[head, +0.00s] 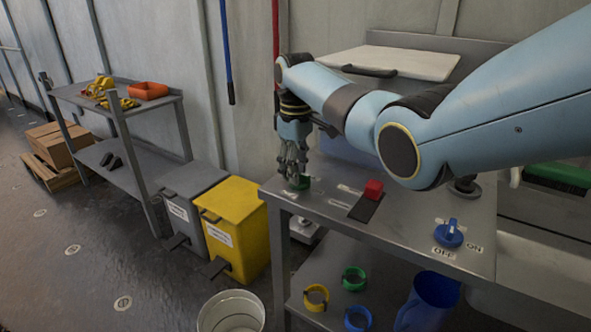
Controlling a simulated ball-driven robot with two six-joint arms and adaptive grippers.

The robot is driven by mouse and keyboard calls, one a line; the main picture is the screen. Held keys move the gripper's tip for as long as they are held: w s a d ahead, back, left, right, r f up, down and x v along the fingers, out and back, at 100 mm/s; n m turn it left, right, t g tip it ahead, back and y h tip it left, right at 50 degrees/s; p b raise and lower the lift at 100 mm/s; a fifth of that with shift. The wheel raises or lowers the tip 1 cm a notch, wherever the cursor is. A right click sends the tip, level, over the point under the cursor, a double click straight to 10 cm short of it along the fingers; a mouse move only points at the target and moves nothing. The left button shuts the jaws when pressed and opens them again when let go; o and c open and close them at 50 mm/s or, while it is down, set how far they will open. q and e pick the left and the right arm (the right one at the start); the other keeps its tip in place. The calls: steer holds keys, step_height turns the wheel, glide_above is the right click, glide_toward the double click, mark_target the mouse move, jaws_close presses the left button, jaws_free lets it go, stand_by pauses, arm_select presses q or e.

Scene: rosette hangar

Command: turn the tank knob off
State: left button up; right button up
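The blue knob (449,236) sits on the grey metal bench top (415,225), near its right front corner. An OFF label lies in front of it and an ON label to its right. I cannot tell which label its raised grip points to. My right gripper (291,172) hangs fingers down over the bench's left end, well to the left of the knob. Its fingertips are just above or beside a small green part (301,183), and I cannot tell if they touch it. The finger gap is too small to judge. My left gripper is not in view.
Coloured rings (316,297) and a blue jug (428,301) are on the lower shelf. Yellow (235,225) and grey (190,205) bins stand left. A white bucket (231,312) stands in front.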

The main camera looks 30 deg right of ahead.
steer(key=shift+f, duration=0.15)
jaws_close()
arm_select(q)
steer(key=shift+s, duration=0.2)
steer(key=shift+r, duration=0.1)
